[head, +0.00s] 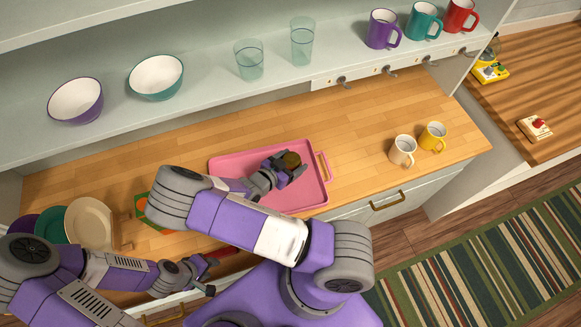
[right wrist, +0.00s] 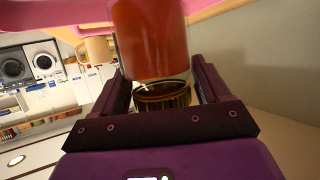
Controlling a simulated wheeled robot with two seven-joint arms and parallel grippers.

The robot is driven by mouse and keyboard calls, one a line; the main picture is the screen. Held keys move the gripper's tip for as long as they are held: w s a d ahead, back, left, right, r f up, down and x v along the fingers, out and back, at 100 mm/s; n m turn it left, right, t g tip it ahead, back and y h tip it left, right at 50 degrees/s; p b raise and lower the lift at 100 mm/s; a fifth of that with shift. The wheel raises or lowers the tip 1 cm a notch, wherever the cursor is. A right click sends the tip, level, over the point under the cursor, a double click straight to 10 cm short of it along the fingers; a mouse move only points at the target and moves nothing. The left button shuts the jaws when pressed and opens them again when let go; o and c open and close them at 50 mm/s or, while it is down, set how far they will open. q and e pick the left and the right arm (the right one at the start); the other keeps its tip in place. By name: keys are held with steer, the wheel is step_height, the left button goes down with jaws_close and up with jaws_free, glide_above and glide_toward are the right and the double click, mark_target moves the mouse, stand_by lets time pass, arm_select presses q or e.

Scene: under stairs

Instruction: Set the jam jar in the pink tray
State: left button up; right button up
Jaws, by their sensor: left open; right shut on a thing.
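The pink tray (head: 237,164) lies on the wooden counter, partly hidden by my right arm. The jam jar shows its dark lid (head: 291,159) over the tray's right part in the head view. In the right wrist view the jar's orange-red body (right wrist: 150,42) and its lid (right wrist: 162,97) sit between the fingers. My right gripper (head: 283,172) is shut on the jar. Pink tray edges show at the top of the right wrist view; I cannot tell whether the jar touches the tray floor. My left gripper (head: 207,276) is open and empty near the counter's front edge.
Plates (head: 90,222) stand in a rack at the left. A red item (head: 222,252) lies near my left gripper. Bowls, glasses and mugs stand on the shelf above. The counter behind the tray is clear.

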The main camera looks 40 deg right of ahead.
steer(key=shift+f, duration=1.85)
steer(key=shift+f, duration=0.1)
steer(key=o, duration=1.6)
steer(key=shift+f, duration=0.1)
steer(key=shift+o, duration=0.2)
steer(key=shift+a+r, duration=0.15)
steer(key=shift+r, duration=0.15)
steer(key=v, duration=1.1)
steer(key=shift+a+b, duration=0.35)
steer(key=shift+b, duration=0.1)
steer(key=shift+s+r, duration=0.1)
steer(key=shift+s, duration=0.1)
